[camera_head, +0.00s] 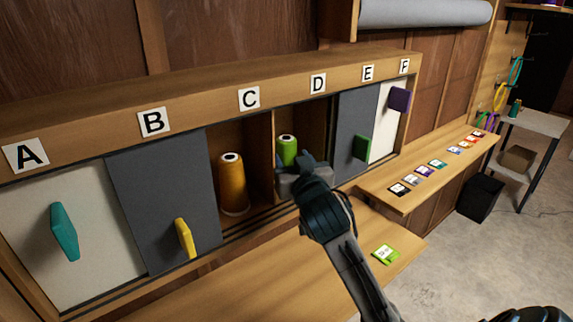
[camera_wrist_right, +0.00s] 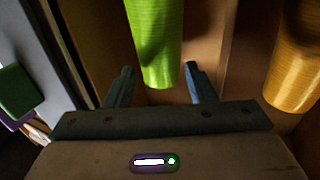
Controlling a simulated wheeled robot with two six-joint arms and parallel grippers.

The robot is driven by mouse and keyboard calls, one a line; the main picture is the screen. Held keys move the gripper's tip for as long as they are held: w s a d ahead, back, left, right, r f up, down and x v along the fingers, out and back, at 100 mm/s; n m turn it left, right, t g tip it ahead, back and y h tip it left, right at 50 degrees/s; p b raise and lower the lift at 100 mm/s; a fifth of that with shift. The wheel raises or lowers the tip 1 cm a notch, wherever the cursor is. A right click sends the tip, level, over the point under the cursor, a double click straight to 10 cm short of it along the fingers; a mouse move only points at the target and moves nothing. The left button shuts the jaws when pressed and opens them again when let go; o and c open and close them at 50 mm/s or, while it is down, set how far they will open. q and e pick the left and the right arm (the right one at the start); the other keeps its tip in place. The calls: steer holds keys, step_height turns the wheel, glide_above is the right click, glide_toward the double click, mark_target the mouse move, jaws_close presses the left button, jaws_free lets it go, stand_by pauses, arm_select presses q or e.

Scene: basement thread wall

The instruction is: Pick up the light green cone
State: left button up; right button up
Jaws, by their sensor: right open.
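The light green cone (camera_head: 288,150) stands upright in the open compartment under label D. In the right wrist view the cone (camera_wrist_right: 157,40) is just ahead of my right gripper, its near end roughly between the two fingers. My right gripper (camera_head: 292,168) reaches into the compartment in front of the cone; its fingers (camera_wrist_right: 160,82) are open and nothing is held. In the head view the gripper hides the cone's lower part. My left gripper is not in view.
An orange cone (camera_head: 233,185) stands in compartment C, beyond a wooden divider. Sliding doors with a yellow handle (camera_head: 186,238) and a green handle (camera_head: 362,146) flank the openings. A green card (camera_head: 385,254) lies on the ledge; several small cards lie on the right shelf (camera_head: 404,204).

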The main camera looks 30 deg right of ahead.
steer(key=x, duration=0.3)
steer(key=shift+s, duration=0.1)
steer(key=c, duration=0.7)
